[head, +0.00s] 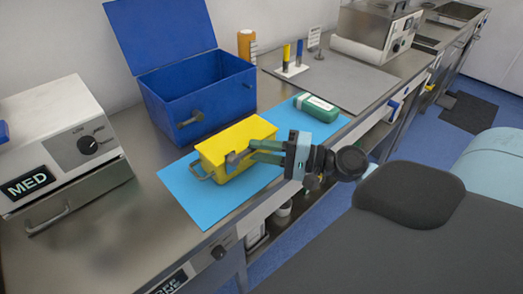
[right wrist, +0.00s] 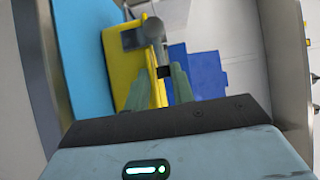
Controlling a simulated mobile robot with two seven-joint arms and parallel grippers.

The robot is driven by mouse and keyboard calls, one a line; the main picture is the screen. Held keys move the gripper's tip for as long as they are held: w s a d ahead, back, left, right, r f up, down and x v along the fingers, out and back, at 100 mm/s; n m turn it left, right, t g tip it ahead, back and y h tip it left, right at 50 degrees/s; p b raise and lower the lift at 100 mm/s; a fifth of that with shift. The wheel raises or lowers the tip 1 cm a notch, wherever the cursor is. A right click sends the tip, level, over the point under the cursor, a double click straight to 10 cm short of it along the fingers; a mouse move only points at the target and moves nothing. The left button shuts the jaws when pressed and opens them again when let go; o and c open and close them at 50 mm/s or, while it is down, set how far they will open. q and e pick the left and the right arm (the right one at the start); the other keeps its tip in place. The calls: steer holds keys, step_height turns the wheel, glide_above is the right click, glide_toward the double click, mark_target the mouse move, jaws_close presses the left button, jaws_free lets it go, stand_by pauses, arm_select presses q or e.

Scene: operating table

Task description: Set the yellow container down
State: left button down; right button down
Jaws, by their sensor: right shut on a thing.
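The yellow container (head: 236,140) is a box with metal handles or latches, over the light blue mat (head: 188,194) on the steel counter. It looks level; I cannot tell whether its base touches the mat. My right gripper (head: 254,151) reaches it from the right and is shut on a metal fitting on its near side. My left gripper is in neither view.
An open blue box (head: 205,98) stands behind the container. A green-and-white bottle (head: 316,107) lies on the mat's right end. A MED-labelled steel unit (head: 60,140) stands at left. The counter's front edge is close.

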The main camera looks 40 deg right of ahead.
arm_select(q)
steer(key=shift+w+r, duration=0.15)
arm_select(e)
steer(key=shift+r, duration=0.1)
steer(key=c, duration=1.2)
jaws_free()
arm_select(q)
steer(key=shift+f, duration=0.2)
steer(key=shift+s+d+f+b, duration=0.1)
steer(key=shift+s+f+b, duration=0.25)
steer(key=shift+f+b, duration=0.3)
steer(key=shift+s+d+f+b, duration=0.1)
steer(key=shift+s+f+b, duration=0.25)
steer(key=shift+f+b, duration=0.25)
arm_select(e)
steer(key=v, duration=1.2)
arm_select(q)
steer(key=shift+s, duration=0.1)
